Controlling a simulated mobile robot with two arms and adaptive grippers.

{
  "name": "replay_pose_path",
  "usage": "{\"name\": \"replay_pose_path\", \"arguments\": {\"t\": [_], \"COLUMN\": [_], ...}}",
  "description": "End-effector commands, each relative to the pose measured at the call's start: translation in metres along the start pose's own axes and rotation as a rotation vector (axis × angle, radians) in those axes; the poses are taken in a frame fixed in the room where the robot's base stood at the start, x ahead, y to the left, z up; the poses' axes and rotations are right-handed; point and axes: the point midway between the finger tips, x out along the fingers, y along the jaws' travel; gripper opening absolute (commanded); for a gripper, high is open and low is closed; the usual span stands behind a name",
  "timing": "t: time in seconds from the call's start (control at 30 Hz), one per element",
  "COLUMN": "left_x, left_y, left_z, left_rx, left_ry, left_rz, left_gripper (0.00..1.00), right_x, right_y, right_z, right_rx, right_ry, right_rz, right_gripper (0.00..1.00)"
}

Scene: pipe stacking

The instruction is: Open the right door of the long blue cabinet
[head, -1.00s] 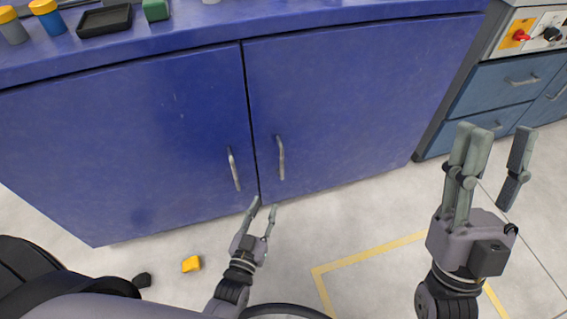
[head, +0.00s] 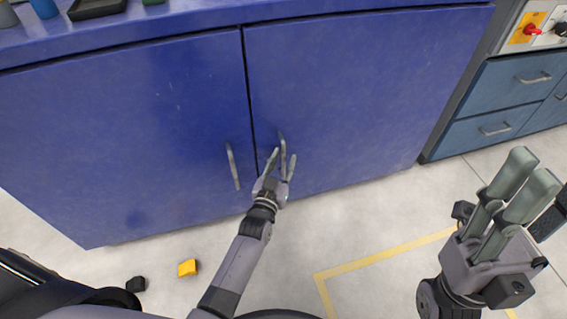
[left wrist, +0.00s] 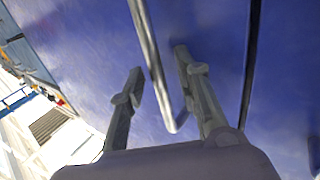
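The long blue cabinet has a left door (head: 120,140) and a right door (head: 365,100), both shut, with a thin dark gap between them. The right door's metal handle (head: 282,140) stands upright near that gap. My left gripper (head: 281,160) is at the lower part of this handle with its fingers apart. In the left wrist view the handle (left wrist: 152,60) passes between the two open fingers, and I see no firm grip on it. My right gripper (head: 538,182) is at the far right, open and empty, away from the cabinet.
The left door's handle (head: 232,166) is close to the left of my left gripper. A blue-grey drawer unit (head: 505,100) stands right of the cabinet. A yellow block (head: 187,268) and a dark one (head: 136,284) lie on the floor. The floor before the right door is mostly clear.

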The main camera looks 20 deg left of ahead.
Motion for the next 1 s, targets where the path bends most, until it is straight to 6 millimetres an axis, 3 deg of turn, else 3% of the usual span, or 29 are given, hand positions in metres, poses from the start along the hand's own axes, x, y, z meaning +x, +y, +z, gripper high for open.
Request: {"name": "replay_pose_path", "arguments": {"t": [0.33,0.77,1.0], "left_x": [0.0037,0.0035,0.0034], "left_y": [0.0000,0.0000,0.0000], "left_z": [-0.0004,-0.0003,-0.0003], "left_rx": [0.000,0.001,0.001], "left_ry": [0.000,0.000,0.000], "left_rz": [0.000,0.000,0.000], "left_gripper": [0.30,0.01,0.00], "right_x": [0.0009,0.0010,0.0010], "right_y": [-0.0001,0.0002,0.0003], "right_z": [0.0000,-0.0001,0.0000], "right_rx": [0.000,-0.001,-0.001], "right_ry": [0.003,0.004,0.004], "right_rz": [-0.002,0.001,0.001], "right_gripper": [0.40,0.40,0.40]}}
